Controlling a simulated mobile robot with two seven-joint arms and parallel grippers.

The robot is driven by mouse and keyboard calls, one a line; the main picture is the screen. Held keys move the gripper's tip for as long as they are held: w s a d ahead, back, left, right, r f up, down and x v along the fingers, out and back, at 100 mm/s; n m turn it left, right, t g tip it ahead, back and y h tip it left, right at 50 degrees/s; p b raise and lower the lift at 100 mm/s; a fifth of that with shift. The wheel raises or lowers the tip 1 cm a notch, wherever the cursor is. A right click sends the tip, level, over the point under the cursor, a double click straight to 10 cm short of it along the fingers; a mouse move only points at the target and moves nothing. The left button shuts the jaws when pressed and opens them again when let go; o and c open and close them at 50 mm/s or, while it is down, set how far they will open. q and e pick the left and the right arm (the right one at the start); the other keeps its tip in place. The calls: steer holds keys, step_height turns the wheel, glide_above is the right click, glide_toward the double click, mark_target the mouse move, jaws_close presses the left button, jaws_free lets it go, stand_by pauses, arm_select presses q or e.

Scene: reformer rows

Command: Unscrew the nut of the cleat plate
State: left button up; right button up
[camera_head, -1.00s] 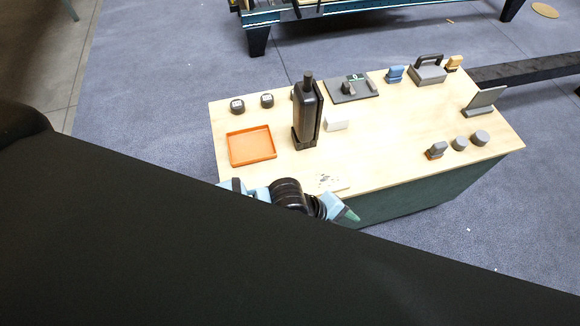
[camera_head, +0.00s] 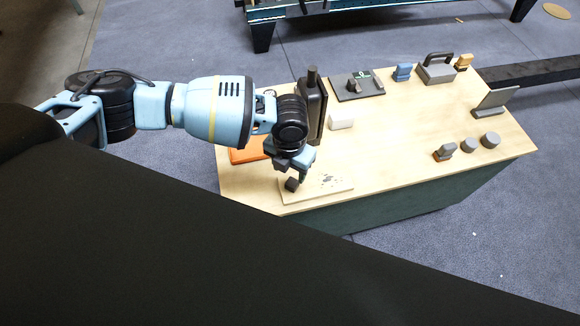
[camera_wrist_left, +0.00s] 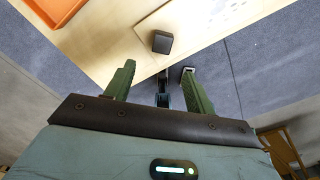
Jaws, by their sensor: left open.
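A dark grey plate (camera_head: 372,93) lies at the back of the table. It carries a raised grey piece and a small green mark, and may be the cleat plate. I cannot clearly make out a nut on it. My left gripper (camera_head: 297,168) is over the front left of the table, well apart from that plate. In the left wrist view the green fingers of this gripper (camera_wrist_left: 158,68) are spread, with nothing between them. A small dark block (camera_wrist_left: 162,42) shows just beyond the fingertips; it also shows in the head view (camera_head: 292,184). My right gripper is not in view.
A pale printed board (camera_head: 335,187) lies by the front edge. An orange tray (camera_head: 240,156) is partly behind my left arm. A tall black holder (camera_head: 316,105) and a white block (camera_head: 341,122) stand behind the gripper. The table's middle is clear.

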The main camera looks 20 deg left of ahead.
mark_target(290, 186)
arm_select(q)
steer(key=shift+f+b, duration=0.4)
steer(key=shift+f, duration=3.5)
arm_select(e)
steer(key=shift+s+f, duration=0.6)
